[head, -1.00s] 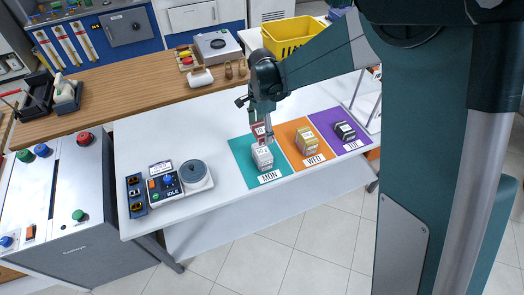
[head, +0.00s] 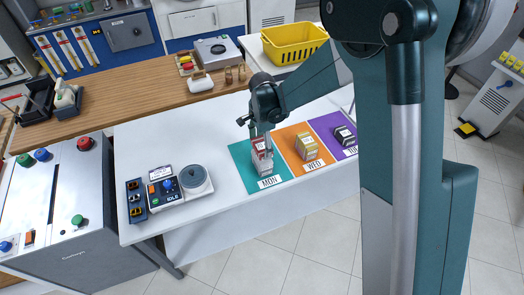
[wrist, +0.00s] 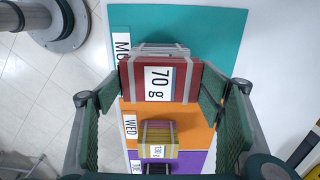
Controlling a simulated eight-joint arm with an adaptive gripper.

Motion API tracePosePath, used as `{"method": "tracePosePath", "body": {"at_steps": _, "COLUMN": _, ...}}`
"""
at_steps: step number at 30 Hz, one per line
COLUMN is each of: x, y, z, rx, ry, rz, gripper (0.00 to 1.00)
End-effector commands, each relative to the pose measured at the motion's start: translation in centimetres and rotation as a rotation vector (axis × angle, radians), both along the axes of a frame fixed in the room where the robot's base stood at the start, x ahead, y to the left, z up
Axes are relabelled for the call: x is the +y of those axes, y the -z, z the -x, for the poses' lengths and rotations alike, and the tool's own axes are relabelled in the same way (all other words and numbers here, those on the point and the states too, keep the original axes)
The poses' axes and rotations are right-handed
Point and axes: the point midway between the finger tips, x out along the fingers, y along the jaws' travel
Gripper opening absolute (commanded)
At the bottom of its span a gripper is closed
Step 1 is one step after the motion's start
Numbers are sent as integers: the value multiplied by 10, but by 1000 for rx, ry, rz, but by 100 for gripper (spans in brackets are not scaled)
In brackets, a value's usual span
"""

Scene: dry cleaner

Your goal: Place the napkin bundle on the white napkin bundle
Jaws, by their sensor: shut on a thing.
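My gripper (head: 261,141) is shut on a red napkin bundle (head: 259,146), which has pale bands and a "70 g" label. In the wrist view the red bundle (wrist: 160,82) sits between the two green finger pads. The white napkin bundle (head: 264,167) stands on the teal MON mat (head: 241,156), directly below the red one in the head view. In the wrist view the white bundle (wrist: 163,50) is mostly hidden behind the red one. I cannot tell whether the two bundles touch.
A yellow bundle (head: 306,146) stands on the orange WED mat (head: 290,134), and a dark bundle (head: 343,135) on the purple mat (head: 323,123). A scale-like device (head: 195,179) is at the table's left. The white table (head: 205,140) is clear between it and the mats.

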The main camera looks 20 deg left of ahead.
Motion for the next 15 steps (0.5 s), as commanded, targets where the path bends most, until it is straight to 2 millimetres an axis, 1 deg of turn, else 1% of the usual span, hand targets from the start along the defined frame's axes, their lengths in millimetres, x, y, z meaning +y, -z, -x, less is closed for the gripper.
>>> {"method": "tracePosePath", "body": {"at_steps": 5, "x": 0, "y": 0, "z": 0, "rx": 0, "ry": 0, "rz": 0, "gripper": 54}}
{"method": "tracePosePath", "body": {"at_steps": 8, "x": 0, "y": 4, "z": 0, "rx": 0, "ry": 0, "rz": 0, "gripper": 54}}
{"method": "tracePosePath", "body": {"at_steps": 15, "x": 0, "y": 26, "z": 0, "rx": 0, "ry": 0, "rz": 0, "gripper": 54}}
